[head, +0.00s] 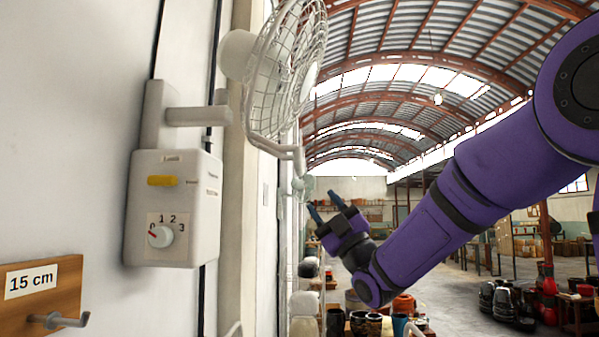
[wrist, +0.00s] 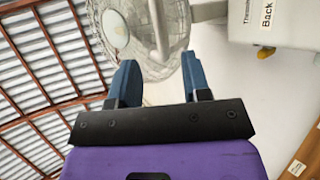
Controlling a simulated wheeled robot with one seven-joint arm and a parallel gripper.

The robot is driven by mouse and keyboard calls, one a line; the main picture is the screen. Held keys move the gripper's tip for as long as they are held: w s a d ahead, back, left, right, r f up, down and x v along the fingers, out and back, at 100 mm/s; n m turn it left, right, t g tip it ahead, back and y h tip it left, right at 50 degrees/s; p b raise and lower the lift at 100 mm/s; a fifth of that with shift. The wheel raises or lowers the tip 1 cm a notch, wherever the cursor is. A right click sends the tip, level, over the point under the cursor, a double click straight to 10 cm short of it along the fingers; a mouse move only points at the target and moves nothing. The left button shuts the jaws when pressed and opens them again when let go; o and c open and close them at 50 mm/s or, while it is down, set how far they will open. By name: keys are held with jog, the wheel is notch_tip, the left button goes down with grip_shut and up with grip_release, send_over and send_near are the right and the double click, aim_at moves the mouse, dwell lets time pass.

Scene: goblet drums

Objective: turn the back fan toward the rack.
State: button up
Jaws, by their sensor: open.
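A white wall fan with a wire cage (head: 285,75) hangs at the upper centre left of the head view, cut by the top edge, its cage facing right. A white control box (head: 172,205) is below its bracket, with a yellow switch (head: 162,181) and a dial (head: 160,236) whose red mark is near 0. In the wrist view the fan (wrist: 118,30) is beyond my fingers, and the box (wrist: 290,22) carries a "Back" label (wrist: 267,14). My gripper (head: 325,206) is open and empty, apart from the cage; its blue fingers show in the wrist view (wrist: 160,65). I cannot identify the rack with certainty.
A wooden board (head: 40,300) with a hook and a "15 cm" label is on the wall at lower left. A smaller, pale green fan (head: 303,187) is farther along the wall. Pots and drums (head: 360,322) stand below my gripper. Open hall floor (head: 450,295) lies to the right.

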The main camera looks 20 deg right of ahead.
aim_at(301, 173)
jog(key=x, duration=1)
jog(key=shift+w+a+r, duration=0.1)
jog(key=shift+a+r, duration=0.05)
jog(key=shift+r, duration=0.15)
jog(key=shift+c, duration=0.4)
grip_shut()
